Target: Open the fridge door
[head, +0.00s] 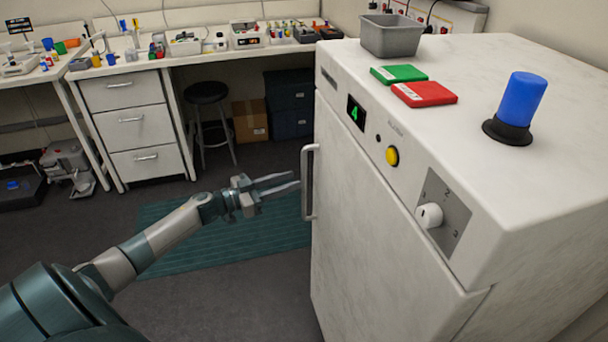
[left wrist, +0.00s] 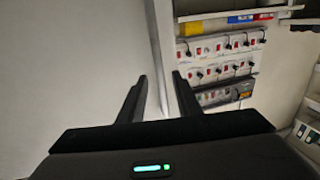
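The fridge is the large white cabinet on the right of the head view. Its front door (head: 365,235) looks shut. A vertical grey bar handle (head: 305,185) stands at the door's left edge. My left gripper (head: 296,181) is open, with its fingers pointing right at the handle from the left. The fingertips look just short of it, and nothing shows held. In the left wrist view the two fingers (left wrist: 160,95) are apart, with a pale upright strip beyond the gap; I cannot tell whether it is the handle. My right gripper is not in view.
The fridge panel has a green display (head: 355,113), a yellow button (head: 392,156) and a white knob (head: 429,215). A grey bin (head: 391,36), green and red boxes and a blue-topped item (head: 521,100) stand on top. Floor with a green mat (head: 225,245) is clear before the door.

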